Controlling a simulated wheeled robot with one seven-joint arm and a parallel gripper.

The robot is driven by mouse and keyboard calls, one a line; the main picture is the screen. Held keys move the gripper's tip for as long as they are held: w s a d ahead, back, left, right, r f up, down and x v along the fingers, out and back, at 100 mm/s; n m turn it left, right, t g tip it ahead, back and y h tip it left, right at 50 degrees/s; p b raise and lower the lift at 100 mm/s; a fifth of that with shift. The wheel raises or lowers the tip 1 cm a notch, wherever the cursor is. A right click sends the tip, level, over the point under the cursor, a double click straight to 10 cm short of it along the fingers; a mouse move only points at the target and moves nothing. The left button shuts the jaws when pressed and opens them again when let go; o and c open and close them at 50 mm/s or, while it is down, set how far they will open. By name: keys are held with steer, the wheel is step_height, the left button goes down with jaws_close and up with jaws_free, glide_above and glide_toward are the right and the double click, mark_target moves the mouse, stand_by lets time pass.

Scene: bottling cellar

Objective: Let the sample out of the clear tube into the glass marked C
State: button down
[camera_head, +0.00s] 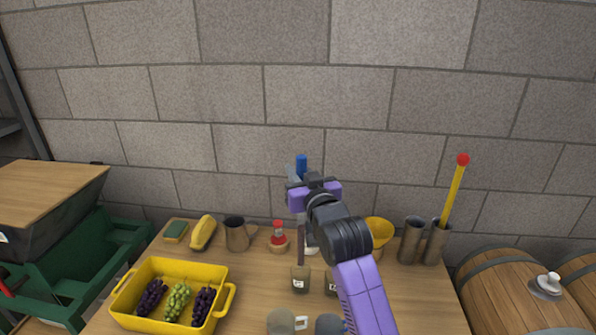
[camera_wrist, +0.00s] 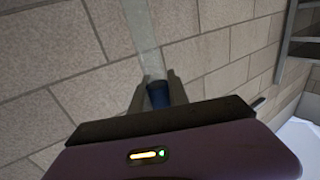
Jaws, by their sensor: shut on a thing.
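My gripper (camera_head: 297,181) is shut on the clear tube, near its blue top (camera_head: 302,163), high above the table. In the wrist view the blue part (camera_wrist: 158,94) sits between my fingers and the clear length (camera_wrist: 143,40) runs away from them. In the head view a dark reddish lower length of the tube (camera_head: 301,243) shows below my gripper, roughly upright, over or just behind a small labelled glass (camera_head: 300,283). A second labelled glass (camera_head: 331,289) stands right of it, partly hidden by my arm. The letters are too small to read surely.
The wooden table (camera_head: 255,290) also bears a yellow crate of grapes (camera_head: 222,268), a metal jug (camera_head: 236,234), a red-topped item (camera_head: 279,236), a yellow funnel (camera_head: 379,229), metal cylinders (camera_head: 411,240) and a grey mug (camera_head: 281,322). A barrel (camera_head: 505,290) stands right; a stone wall is behind.

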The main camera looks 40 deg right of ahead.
steer(key=shift+f+b, duration=1.05)
steer(key=shift+f, duration=0.65)
steer(key=shift+f+b, duration=1.1)
steer(key=shift+f, duration=0.85)
stand_by(4.2)
